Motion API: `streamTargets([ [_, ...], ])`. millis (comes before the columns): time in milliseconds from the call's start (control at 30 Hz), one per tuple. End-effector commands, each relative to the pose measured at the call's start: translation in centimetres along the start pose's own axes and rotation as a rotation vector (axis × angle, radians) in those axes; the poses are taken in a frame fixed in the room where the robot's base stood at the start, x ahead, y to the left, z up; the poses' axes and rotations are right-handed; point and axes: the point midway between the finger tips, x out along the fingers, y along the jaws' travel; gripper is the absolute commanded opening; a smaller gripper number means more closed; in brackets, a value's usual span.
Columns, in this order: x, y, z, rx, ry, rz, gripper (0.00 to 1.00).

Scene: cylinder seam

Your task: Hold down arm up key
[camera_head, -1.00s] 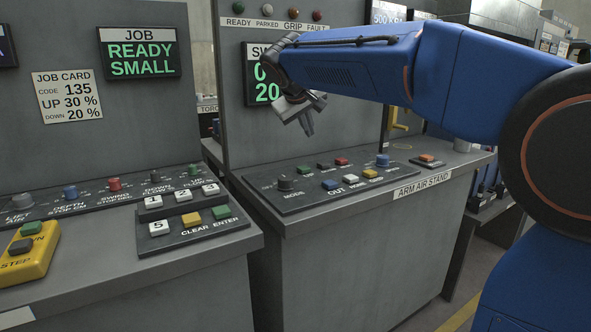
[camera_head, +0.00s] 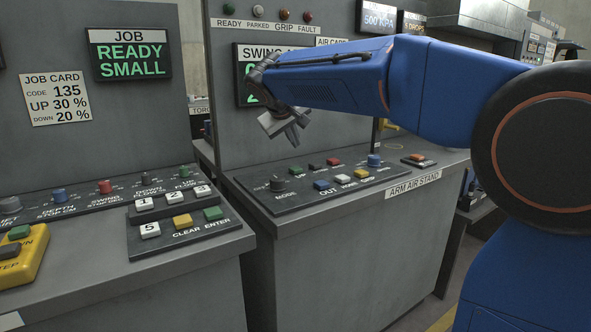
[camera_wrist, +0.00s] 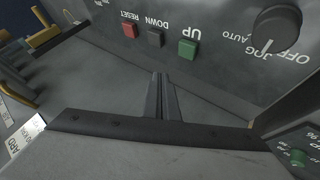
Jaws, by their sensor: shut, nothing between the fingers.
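The green UP key (camera_wrist: 188,48) sits on the grey panel in the wrist view, beside the black DOWN key (camera_wrist: 154,39) and the red RESET key (camera_wrist: 129,30). In the head view the green key (camera_head: 296,170) is small, in the back row of the arm air stand panel (camera_head: 300,198). My gripper (camera_head: 292,138) is above that panel, angled down and apart from it. In the wrist view its two fingers (camera_wrist: 162,78) are together and empty, with the tips showing just below the keys in the picture.
The black mode knob (camera_head: 277,184) stands left of the keys. A front row holds a blue OUT key (camera_head: 321,185), a white key (camera_head: 342,179) and a yellow key (camera_head: 361,173). A blue knob (camera_head: 374,160) stands to the right. A swing display (camera_head: 246,62) is partly hidden behind my arm.

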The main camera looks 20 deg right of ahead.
Motion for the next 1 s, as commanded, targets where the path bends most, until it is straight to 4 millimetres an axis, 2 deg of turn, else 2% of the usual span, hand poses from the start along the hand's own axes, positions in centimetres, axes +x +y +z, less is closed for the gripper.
streamTargets([
  [400,2.9,-2.1,2.2,0.000,-0.001,0.000,0.00],
  [1000,3.4,-2.5,2.5,0.000,0.000,0.000,0.00],
])
